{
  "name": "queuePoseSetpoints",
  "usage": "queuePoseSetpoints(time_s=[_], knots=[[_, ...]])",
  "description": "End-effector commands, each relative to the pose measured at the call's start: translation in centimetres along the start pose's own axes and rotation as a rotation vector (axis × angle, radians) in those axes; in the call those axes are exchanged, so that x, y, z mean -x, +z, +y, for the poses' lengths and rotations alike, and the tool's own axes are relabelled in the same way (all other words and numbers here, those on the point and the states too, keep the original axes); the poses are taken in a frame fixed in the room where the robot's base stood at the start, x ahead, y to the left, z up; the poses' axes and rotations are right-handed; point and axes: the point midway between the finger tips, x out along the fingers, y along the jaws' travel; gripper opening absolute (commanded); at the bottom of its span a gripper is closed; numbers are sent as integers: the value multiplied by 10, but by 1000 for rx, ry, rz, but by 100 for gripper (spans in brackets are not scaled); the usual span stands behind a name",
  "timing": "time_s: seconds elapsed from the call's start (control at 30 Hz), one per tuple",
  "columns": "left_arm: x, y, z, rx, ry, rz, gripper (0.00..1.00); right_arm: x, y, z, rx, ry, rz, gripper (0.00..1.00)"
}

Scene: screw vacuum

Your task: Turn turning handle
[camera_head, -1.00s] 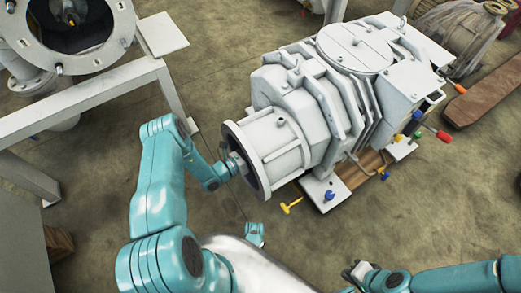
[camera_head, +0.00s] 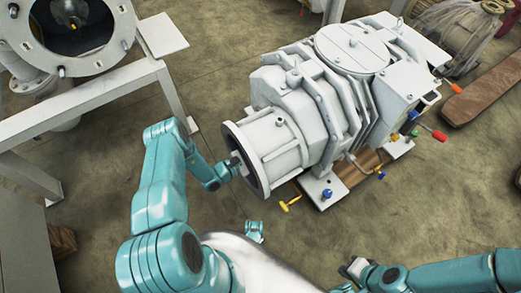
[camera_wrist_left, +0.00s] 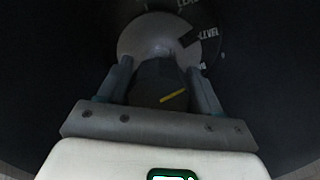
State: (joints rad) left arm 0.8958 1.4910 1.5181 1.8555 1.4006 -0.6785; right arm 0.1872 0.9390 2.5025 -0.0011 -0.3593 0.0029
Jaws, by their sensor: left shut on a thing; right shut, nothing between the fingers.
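The white vacuum pump (camera_head: 325,100) stands on the floor at centre right in the head view, with its round open flange (camera_head: 232,137) facing my left arm. My left gripper (camera_head: 237,161) reaches into this opening. In the left wrist view its two grey fingers (camera_wrist_left: 167,75) are shut on a dark block-like part, seemingly the turning handle (camera_wrist_left: 158,88), with a short yellow line on it. Behind it is a pale round disc (camera_wrist_left: 150,35) with white lettering, partly reading "LEVEL". The handle is hidden in the head view. My right gripper (camera_head: 354,268) is shut and empty at the bottom, away from the pump.
A yellow T-shaped handle (camera_head: 290,204) and a blue knob (camera_head: 327,193) sit at the pump's front foot. Red and other coloured knobs (camera_head: 439,135) stick out at its right. A white frame (camera_head: 90,98) with a large flanged vessel stands at the left. Floor between is clear.

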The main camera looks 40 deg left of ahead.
Motion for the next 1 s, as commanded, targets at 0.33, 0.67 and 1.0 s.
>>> queuePoseSetpoints(time_s=[0.33,0.67,1.0], knots=[[0,1,-1,-329,0,-1,34,9,2,-5,6,-1,-6,0],[0,0,-2,-640,1,-1,34,17,5,-9,12,-1,-11,0],[0,-1,-4,-912,1,-1,34,24,7,-13,17,-2,-16,0]])
